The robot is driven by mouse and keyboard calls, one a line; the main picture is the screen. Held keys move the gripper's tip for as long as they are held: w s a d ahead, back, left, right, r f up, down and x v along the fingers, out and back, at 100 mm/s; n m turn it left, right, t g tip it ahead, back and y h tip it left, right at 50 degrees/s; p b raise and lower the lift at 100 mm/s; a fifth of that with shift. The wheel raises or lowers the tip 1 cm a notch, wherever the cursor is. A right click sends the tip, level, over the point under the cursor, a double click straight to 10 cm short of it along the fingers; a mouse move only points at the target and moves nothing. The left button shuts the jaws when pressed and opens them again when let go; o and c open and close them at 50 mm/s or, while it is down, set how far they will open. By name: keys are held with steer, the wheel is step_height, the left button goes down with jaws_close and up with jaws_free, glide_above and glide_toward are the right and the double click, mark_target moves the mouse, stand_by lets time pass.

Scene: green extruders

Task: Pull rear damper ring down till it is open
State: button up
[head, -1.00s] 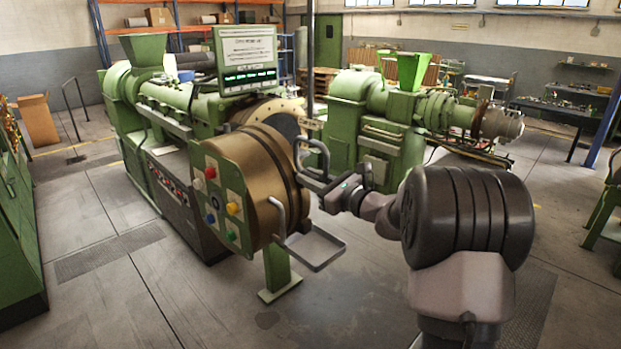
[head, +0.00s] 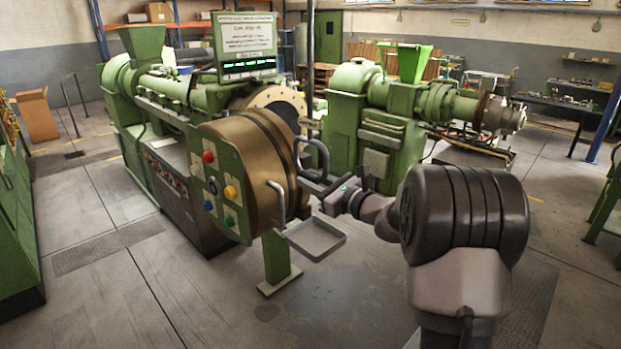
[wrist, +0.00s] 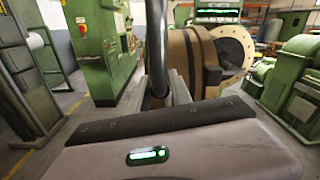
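The brown damper drum (head: 240,140) stands at the head of a green extruder, with a green button panel on its front. The rear damper ring (head: 290,150) is a dark band at the drum's back edge. Its curved grey handle (head: 325,156) reaches out to the right; in the wrist view the handle (wrist: 157,40) rises as a bar between the fingers. My gripper (head: 307,182) is shut on the lower part of this handle; its fingers also show in the wrist view (wrist: 163,90). A front handle (head: 281,205) hangs nearer, and my gripper is apart from it.
A grey tray (head: 315,240) juts out below the drum, close under my gripper. A green support foot (head: 279,280) stands on the floor. A second green extruder (head: 400,110) is behind to the right. The floor in front is clear.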

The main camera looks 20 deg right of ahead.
steer(key=shift+o, duration=1.2)
steer(key=v, duration=1.7)
steer(key=shift+s, duration=0.2)
steer(key=shift+d, duration=0.1)
